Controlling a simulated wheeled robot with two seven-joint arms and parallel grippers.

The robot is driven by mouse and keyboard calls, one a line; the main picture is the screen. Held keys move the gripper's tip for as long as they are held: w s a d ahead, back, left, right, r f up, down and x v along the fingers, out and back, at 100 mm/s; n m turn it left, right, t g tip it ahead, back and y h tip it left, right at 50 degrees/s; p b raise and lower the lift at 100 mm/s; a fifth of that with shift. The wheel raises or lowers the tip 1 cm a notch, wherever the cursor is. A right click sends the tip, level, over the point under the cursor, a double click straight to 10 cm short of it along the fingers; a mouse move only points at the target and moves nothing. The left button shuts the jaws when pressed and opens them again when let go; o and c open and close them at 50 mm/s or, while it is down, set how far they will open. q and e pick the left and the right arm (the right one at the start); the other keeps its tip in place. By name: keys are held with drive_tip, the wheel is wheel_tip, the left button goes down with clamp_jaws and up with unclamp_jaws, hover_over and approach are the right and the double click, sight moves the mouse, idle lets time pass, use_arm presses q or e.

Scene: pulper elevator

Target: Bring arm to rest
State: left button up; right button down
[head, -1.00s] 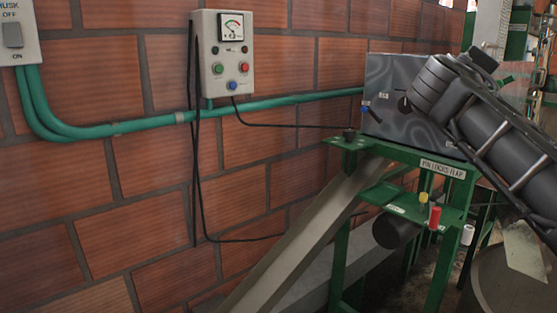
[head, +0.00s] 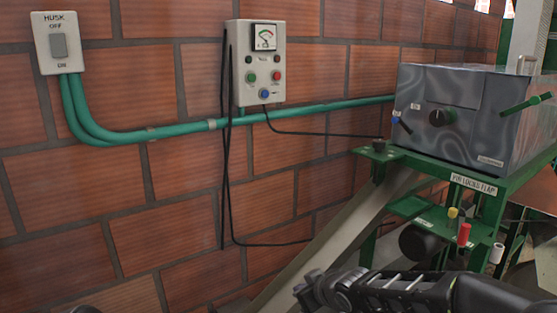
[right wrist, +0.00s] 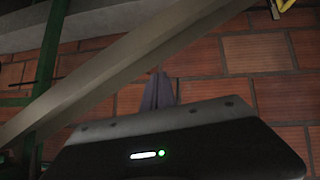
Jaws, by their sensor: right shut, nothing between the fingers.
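My right arm comes in low from the right in the head view, below the green machine stand. Its gripper (head: 308,290) is at the bottom centre, in front of the sloping grey chute. In the right wrist view, the fingers (right wrist: 159,92) stand together, shut and empty, with brick wall behind them. A small dark part shows at the bottom left edge of the head view; I cannot tell what it is. My left gripper does not show clearly.
A grey metal machine box (head: 468,112) with a dark knob stands on a green stand (head: 470,180). The sloping chute (head: 345,232) runs down from it. A control box (head: 262,62) and a husk switch (head: 59,43) are on the brick wall. Green pipes (head: 180,128) run between.

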drive_tip(key=s+a+f+m+g+p, duration=0.1)
drive_tip(key=s+f+m, duration=0.1)
drive_tip(key=s+f, duration=0.3)
drive_tip(key=s+a+f+m+g, duration=0.1)
drive_tip(key=s+f, duration=0.2)
drive_tip(key=f, duration=0.5)
drive_tip(key=s+d+f+m+g+p, duration=0.1)
drive_tip(key=s+f+m+g, duration=0.1)
drive_tip(key=s+f, duration=0.3)
drive_tip(key=s+d+f+m+g+p, duration=0.1)
drive_tip(key=s+f, duration=0.4)
drive_tip(key=s, duration=0.9)
drive_tip(key=s+d+f+m+g+p, duration=0.1)
drive_tip(key=s+f+m+g+p, duration=0.1)
drive_tip(key=s+f, duration=0.3)
drive_tip(key=s+m+g, duration=0.1)
drive_tip(key=s, duration=0.3)
drive_tip(key=shift+s+d+f, duration=0.2)
drive_tip(key=shift+f, duration=0.1)
